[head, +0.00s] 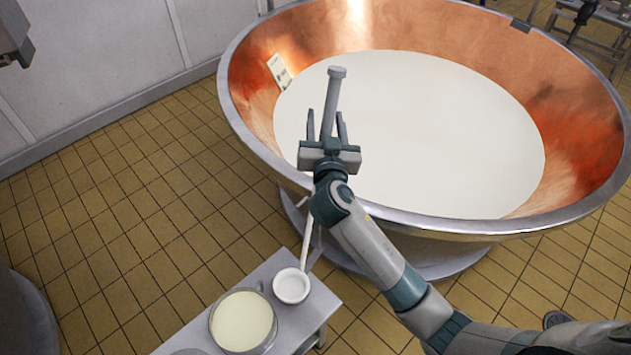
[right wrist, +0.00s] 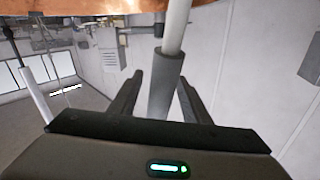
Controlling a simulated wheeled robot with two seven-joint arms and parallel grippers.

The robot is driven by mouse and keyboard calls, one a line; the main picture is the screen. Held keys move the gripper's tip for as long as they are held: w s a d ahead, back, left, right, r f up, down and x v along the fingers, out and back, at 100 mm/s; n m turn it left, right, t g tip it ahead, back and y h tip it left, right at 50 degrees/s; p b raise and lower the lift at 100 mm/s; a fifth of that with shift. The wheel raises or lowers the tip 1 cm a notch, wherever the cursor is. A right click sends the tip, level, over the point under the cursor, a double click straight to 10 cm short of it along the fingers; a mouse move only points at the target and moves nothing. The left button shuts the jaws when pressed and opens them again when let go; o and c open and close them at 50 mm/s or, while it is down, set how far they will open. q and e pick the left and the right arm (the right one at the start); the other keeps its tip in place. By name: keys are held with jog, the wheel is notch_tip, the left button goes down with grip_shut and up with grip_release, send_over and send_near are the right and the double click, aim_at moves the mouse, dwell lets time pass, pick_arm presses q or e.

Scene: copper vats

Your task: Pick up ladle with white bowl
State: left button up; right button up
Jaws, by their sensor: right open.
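The ladle has a small white bowl (head: 291,286), which rests on a low grey table (head: 325,303). Its thin white handle (head: 307,240) rises from the bowl and passes behind my right arm. A thicker grey grip with a capped end (head: 335,88) shows above my right gripper. My right gripper (head: 322,120) is open, with one finger on each side of the grip. In the right wrist view the grey grip (right wrist: 166,82) stands between the open fingers (right wrist: 160,90), with gaps visible on both sides. My left gripper is out of view.
A large copper vat (head: 575,130) full of white liquid (head: 430,130) stands behind and right of the gripper. A round pot (head: 243,320) with pale contents stands beside the bowl on the table. Tiled floor (head: 130,220) at left is clear.

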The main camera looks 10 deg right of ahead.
grip_shut()
jog(key=shift+r, duration=0.15)
notch_tip(320, 180, up, 10)
jog(key=b, duration=0.2)
dwell(0.4)
dwell(0.4)
notch_tip(320, 180, up, 7)
jog(key=p, duration=0.6)
dwell(0.3)
